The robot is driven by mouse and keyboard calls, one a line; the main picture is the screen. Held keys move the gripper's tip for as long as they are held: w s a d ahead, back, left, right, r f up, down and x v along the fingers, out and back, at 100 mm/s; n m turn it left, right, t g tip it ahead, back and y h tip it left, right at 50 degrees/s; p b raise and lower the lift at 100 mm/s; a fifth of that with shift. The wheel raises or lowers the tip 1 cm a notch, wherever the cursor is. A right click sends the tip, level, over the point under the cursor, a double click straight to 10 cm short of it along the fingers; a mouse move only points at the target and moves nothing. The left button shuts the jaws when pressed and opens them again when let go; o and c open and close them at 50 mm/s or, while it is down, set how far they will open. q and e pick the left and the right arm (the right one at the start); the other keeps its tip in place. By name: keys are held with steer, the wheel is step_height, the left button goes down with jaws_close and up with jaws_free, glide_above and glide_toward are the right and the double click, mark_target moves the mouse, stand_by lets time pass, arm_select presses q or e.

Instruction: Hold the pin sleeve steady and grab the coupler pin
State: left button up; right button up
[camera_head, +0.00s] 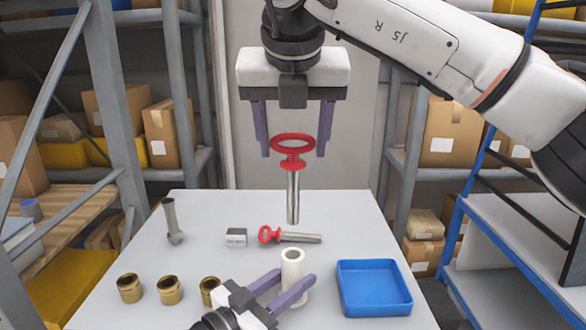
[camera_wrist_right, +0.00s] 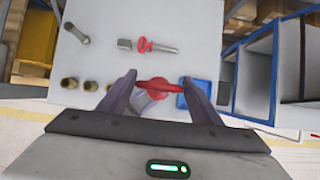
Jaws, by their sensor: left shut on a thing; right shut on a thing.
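A coupler pin (camera_head: 292,195), a steel shaft with a red ring on top, hangs upright from my right gripper (camera_head: 293,152), whose fingers are shut on its red ring. Its lower end is in the air above the table. In the right wrist view the red ring (camera_wrist_right: 158,86) spans the gap between the fingers. The white pin sleeve (camera_head: 293,262) stands upright on the table with an open top. My left gripper (camera_head: 290,291) is shut on it from the left. The pin and sleeve are apart. In the right wrist view the pin's head partly hides the sleeve.
A second red-ringed pin (camera_head: 296,237) lies behind the sleeve, with a small metal block (camera_head: 236,237) to its left. A grey metal part (camera_head: 172,222) and several brass bushings (camera_head: 169,290) are at left. A blue tray (camera_head: 373,288) is at right on the white table (camera_head: 352,212).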

stand_by(0.3)
arm_select(q)
steer(key=o, duration=1.2)
